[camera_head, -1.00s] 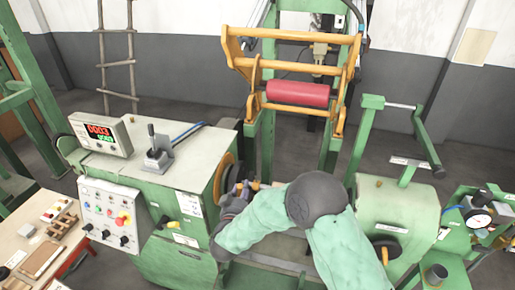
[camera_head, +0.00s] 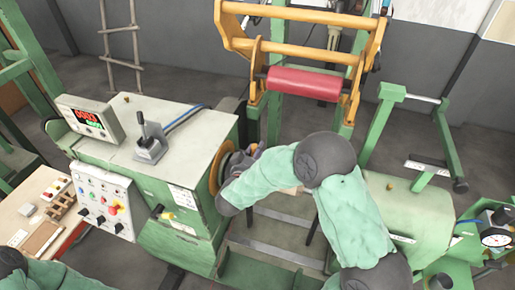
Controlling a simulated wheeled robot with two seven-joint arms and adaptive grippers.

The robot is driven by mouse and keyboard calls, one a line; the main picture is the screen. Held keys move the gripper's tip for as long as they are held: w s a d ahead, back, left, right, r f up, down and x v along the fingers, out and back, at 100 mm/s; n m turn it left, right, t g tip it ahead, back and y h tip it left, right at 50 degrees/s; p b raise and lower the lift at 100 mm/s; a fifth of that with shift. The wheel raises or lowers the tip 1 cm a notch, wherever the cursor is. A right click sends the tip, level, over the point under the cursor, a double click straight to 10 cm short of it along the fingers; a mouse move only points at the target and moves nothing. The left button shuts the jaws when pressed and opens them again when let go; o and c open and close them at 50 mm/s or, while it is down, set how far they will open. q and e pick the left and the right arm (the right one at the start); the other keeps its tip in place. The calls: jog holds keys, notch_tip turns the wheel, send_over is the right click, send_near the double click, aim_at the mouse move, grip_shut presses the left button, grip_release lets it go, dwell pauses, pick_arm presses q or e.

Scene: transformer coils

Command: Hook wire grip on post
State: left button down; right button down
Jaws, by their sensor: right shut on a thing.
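My right gripper (camera_head: 243,161) is partly hidden behind my own forearm. It is beside the orange round plate (camera_head: 225,172) on the right side of the green machine (camera_head: 163,167). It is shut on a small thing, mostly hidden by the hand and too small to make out. I cannot pick out the wire grip or the post for sure, nor tell whether they touch. Part of my left arm shows at the bottom left corner; its gripper is out of view.
A control box with a red display (camera_head: 87,117) and a lever (camera_head: 148,140) stand on the machine's top. A red roller (camera_head: 303,83) hangs in the orange frame. A green tailstock-like unit (camera_head: 388,205) stands to the right. A small workbench (camera_head: 28,207) is at the left.

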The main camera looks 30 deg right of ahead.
jog(key=shift+f+b, duration=0.3)
jog(key=shift+f, duration=0.3)
jog(key=f+b, duration=0.2)
jog(key=f, duration=0.1)
jog(key=shift+w+d+f, duration=0.1)
jog(key=shift+d, duration=0.1)
jog(key=shift+a+r, duration=0.1)
jog(key=shift+r, duration=0.1)
jog(key=shift+f, duration=0.1)
jog(key=shift+f, duration=0.2)
jog(key=shift+f+b, duration=1.8)
jog(key=shift+f, duration=0.35)
dwell(0.3)
jog(key=c, duration=0.8)
grip_release()
